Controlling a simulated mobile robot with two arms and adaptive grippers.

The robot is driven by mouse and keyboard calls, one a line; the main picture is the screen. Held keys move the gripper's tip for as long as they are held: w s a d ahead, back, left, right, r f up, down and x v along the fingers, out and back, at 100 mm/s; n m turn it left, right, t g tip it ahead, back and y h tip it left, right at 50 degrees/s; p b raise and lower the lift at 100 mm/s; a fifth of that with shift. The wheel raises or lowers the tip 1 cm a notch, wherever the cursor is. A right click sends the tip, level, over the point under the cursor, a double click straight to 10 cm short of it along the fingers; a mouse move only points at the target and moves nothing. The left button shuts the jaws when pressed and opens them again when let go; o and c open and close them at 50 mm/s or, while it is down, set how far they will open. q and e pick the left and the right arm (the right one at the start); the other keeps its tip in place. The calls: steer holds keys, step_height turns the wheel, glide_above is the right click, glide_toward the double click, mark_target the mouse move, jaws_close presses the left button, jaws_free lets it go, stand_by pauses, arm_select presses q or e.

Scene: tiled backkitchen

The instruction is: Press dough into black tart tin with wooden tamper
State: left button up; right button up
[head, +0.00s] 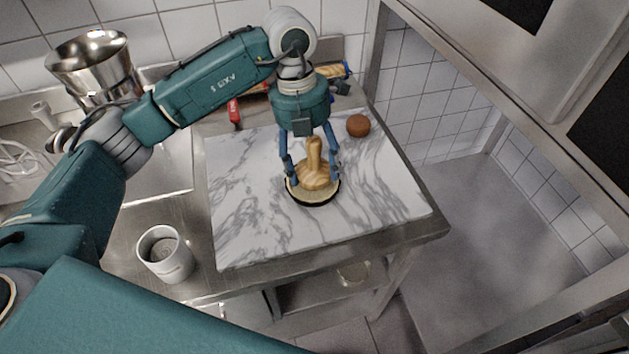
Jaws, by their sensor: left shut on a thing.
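The wooden tamper (315,174) stands upright over the black tart tin (316,204) on the marble board. Its wide base is low over the tin, and pale dough (303,194) shows around the base inside the dark rim. I cannot tell how hard the base bears on the dough. My left gripper (313,172) points down from above with its blue fingers on both sides of the tamper, shut on it. My right gripper is not in view.
The marble board (250,225) is mostly bare. A brown round object (358,125) lies at its far right corner. A white cup (165,253) stands at the front left, a metal bowl (93,66) at the back left. Red-handled tools (234,112) lie behind the board.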

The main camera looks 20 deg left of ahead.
mark_target(312, 138)
arm_select(q)
steer(key=shift+r+p, duration=1.5)
steer(key=shift+r, duration=1.35)
